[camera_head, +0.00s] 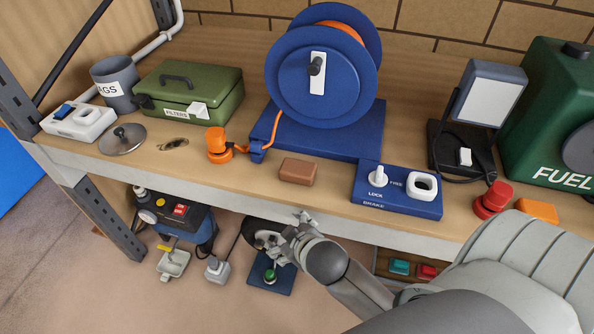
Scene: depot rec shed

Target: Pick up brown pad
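The brown pad (299,171) is a small rounded block. It lies flat near the front edge of the wooden shelf, between the cable reel and the blue brake panel. My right gripper (292,229) reaches in from the lower right and appears in front of the shelf edge, below the pad in the picture and apart from it. Its fingers are small and seen at an angle, so I cannot tell whether they are open or shut. My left gripper is out of view.
The blue cable reel (312,85) stands behind the pad. The brake panel (398,193), with a lever and white ring, is to its right. An orange plug (217,143) and a green filter box (190,92) are left. Bare shelf lies left of the pad.

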